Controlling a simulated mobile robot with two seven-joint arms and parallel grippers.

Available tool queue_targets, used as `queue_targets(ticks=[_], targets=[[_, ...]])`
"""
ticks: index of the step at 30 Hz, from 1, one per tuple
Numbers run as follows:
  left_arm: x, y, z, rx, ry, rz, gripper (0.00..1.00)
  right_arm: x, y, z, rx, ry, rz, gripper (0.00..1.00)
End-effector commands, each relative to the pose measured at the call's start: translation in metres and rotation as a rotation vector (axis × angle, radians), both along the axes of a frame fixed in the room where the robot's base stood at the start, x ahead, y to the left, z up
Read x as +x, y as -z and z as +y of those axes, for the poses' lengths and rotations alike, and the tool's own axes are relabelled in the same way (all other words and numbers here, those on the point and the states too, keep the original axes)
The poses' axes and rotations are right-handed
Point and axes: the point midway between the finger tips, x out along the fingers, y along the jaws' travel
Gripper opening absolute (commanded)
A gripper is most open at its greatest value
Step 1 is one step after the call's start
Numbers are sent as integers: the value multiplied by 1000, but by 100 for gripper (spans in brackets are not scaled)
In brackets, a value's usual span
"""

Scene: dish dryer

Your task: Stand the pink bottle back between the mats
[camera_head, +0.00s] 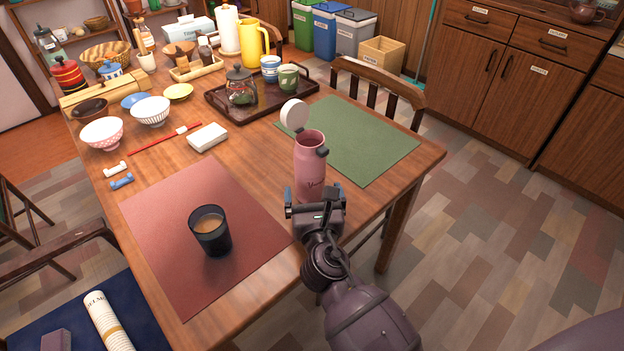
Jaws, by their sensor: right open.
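The pink bottle (310,160) stands upright on the wooden table, in the gap between the red mat (160,215) and the green mat (365,140). Its lid (294,115) is flipped open and shows a pale inside. My right gripper (314,194) is open at the bottle's lower part, with one finger to each side of it in the picture. The gripper hides the bottle's base, and I cannot tell whether the fingers touch it. My left gripper is not in view.
A dark cup with a brown drink (211,232) stands on the red mat. A dark tray (262,97) with a teapot and cups lies behind the bottle. The green mat is bare.

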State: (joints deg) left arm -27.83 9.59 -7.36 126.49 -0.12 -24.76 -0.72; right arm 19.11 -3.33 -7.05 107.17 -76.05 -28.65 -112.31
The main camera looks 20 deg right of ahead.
Motion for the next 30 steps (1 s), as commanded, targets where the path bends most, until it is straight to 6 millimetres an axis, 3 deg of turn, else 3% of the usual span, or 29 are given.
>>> queue_targets(ticks=[6, 12, 30], targets=[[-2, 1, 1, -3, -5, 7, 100, -35, 0, 10, 1, 1, 1, 97], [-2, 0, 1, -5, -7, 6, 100, -53, 0, 15, 1, 0, 0, 97], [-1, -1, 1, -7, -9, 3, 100, -58, 0, 17, 1, 0, 0, 97]])
